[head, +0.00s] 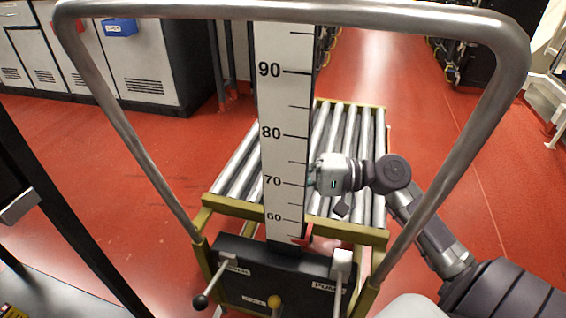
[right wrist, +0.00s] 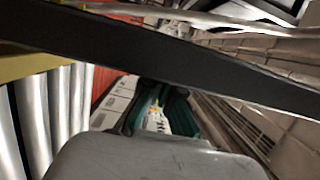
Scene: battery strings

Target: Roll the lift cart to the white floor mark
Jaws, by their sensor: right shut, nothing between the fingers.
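The lift cart fills the middle of the head view, with a grey tube handle (head: 300,10), a tall white height scale (head: 283,110) and a roller deck (head: 240,160) in a yellow frame. Its black control box (head: 265,272) has a black-knobbed lever, a yellow knob and a white-topped lever. My right gripper (head: 313,180) is shut and empty beside the scale, above the rollers; I cannot tell whether it touches the scale. It is not on the handle. My left gripper is not in view. I cannot make out the white floor mark in either view.
Grey cabinets (head: 145,60) with a blue bin (head: 119,27) stand at the far left. Dark racks (head: 465,45) stand at the far right. Red floor (head: 390,65) runs clear between them beyond the cart. A black post (head: 60,215) crosses the left side.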

